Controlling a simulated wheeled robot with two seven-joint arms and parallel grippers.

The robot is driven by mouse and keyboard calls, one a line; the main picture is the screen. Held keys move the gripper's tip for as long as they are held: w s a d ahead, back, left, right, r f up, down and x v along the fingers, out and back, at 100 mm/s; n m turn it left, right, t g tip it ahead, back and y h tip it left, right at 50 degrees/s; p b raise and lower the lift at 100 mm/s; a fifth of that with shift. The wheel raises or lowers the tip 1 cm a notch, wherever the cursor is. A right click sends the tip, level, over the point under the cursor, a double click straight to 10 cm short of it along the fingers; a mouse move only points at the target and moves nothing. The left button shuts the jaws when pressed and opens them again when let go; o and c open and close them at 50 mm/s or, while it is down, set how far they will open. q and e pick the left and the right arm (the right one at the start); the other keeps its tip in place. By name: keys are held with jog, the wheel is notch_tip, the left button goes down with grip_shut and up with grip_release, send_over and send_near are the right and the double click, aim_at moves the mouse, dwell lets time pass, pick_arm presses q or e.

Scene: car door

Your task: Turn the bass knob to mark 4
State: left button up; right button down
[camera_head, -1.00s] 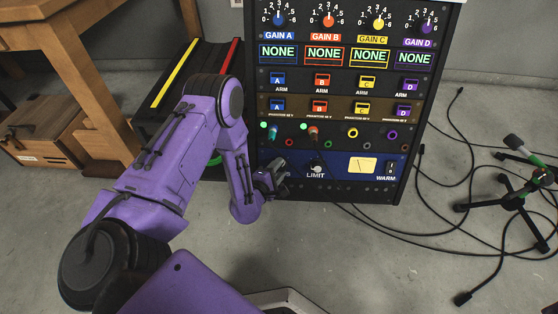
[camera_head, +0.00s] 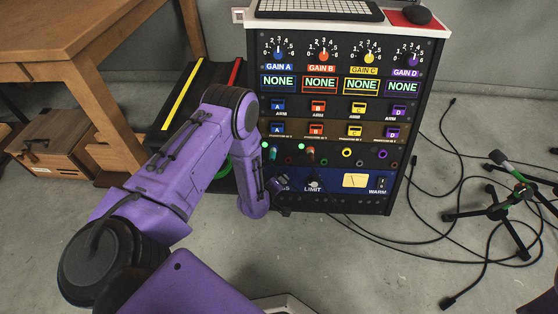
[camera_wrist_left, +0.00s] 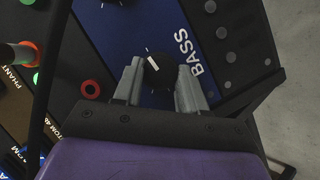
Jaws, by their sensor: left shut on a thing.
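The black bass knob (camera_wrist_left: 157,72) sits on the blue panel beside the white BASS label (camera_wrist_left: 188,52) in the left wrist view. A white pointer line shows on its face, with short tick marks around it; no numbers are legible. My left gripper (camera_wrist_left: 159,65) has its two grey fingers on either side of the knob and is shut on it. In the head view my left gripper (camera_head: 275,185) is at the lower left of the rack, covering the knob and part of its label. My right gripper is not in view.
The rack (camera_head: 345,75) carries gain knobs, buttons and jacks above the blue panel. The limit knob (camera_head: 314,181) is right of the bass area. A wooden table (camera_head: 75,45) stands at left. Cables and a tripod stand (camera_head: 505,205) lie on the floor at right.

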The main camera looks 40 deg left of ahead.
pick_arm(q)
jog(key=shift+r+m+g+p, duration=0.1)
jog(key=shift+m+g+p, duration=0.2)
jog(key=shift+m, duration=0.2)
dwell(0.3)
jog(key=o, duration=1.1)
jog(key=shift+c, duration=0.2)
jog(key=p+v, duration=0.4)
jog(key=v, duration=0.6)
jog(key=shift+s, duration=0.15)
jog(key=shift+d+r, duration=0.1)
